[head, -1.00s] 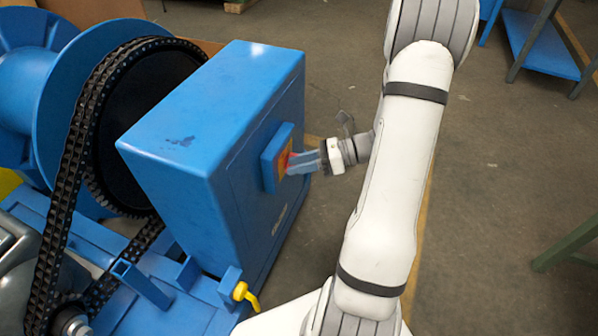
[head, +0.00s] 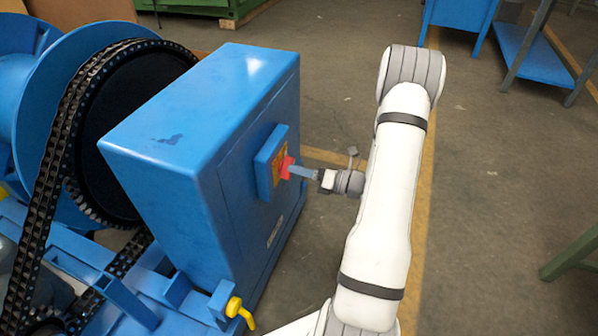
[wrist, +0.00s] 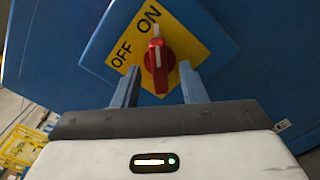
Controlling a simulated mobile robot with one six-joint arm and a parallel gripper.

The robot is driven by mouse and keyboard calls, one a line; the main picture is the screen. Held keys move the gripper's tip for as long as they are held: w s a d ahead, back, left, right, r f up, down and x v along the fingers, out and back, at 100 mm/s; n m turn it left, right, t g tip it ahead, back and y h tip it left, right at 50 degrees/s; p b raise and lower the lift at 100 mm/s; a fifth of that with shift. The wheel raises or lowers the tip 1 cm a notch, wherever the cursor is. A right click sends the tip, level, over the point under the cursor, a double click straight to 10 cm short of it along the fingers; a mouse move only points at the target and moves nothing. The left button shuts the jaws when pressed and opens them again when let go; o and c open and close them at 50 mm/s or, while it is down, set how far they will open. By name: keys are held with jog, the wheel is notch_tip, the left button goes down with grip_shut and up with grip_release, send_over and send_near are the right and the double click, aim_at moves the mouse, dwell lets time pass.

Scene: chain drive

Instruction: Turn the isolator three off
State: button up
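The isolator has a red rotary knob (wrist: 158,58) on a yellow plate (wrist: 190,42) marked ON and OFF, with a blue backing. In the wrist view the knob's white mark points up toward ON. In the head view the knob (head: 287,167) sits on the side face of a blue cabinet (head: 195,110). My gripper (wrist: 159,82) is open, with one finger on each side of the knob's lower end. A gap shows between each finger and the knob. In the head view my gripper (head: 292,170) reaches the knob from the right.
A yellow-handled valve or lever (head: 240,312) sticks out low at the cabinet's near corner. A chain (head: 55,170) runs round a large dark wheel left of the cabinet. Open floor lies to the right, with a blue bench (head: 535,50) farther back.

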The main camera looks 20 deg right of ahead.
jog(key=shift+w+a, duration=0.2)
jog(key=shift+w, duration=0.05)
grip_shut()
